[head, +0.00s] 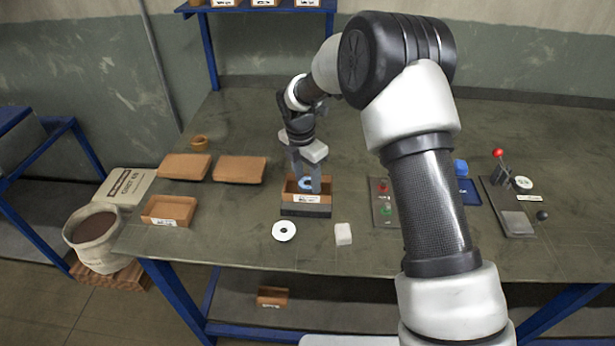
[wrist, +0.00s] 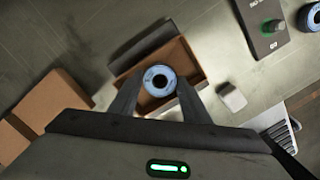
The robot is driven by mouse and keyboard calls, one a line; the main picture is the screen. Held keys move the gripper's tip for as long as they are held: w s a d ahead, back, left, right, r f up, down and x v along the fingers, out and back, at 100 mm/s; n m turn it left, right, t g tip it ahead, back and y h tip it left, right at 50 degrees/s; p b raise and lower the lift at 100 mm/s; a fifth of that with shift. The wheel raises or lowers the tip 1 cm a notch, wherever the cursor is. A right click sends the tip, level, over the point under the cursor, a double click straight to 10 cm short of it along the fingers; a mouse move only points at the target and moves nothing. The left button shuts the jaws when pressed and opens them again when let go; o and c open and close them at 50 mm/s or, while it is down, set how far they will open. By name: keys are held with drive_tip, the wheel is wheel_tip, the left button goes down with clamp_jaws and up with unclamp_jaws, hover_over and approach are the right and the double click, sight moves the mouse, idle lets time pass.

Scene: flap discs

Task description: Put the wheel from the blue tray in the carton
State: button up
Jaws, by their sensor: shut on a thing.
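My gripper (head: 306,186) is shut on a blue-rimmed wheel (wrist: 159,80) with a dark centre hole. The wheel shows partly between the fingers in the head view (head: 304,183). It is over the opening of a brown open carton (head: 318,199) with a white label; I cannot tell how far above its floor the wheel is. In the wrist view the carton (wrist: 188,62) lies around and behind the fingertips. A blue tray (head: 468,195) lies right of my arm and is partly hidden by it.
A white disc (head: 284,231) and a white block (head: 343,234) lie in front of the carton. A button panel (head: 382,212) stands to its right, and a red-knobbed lever (head: 498,154) is farther right. Brown flat boxes (head: 241,169) and an open box (head: 170,210) lie left.

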drive_tip(key=shift+f, duration=0.2)
drive_tip(key=shift+f+b, duration=0.3)
drive_tip(key=shift+f, duration=0.05)
idle(0.4)
drive_tip(key=o, duration=1.2)
drive_tip(key=shift+r+p, duration=2.45)
drive_tip(key=shift+r, duration=1)
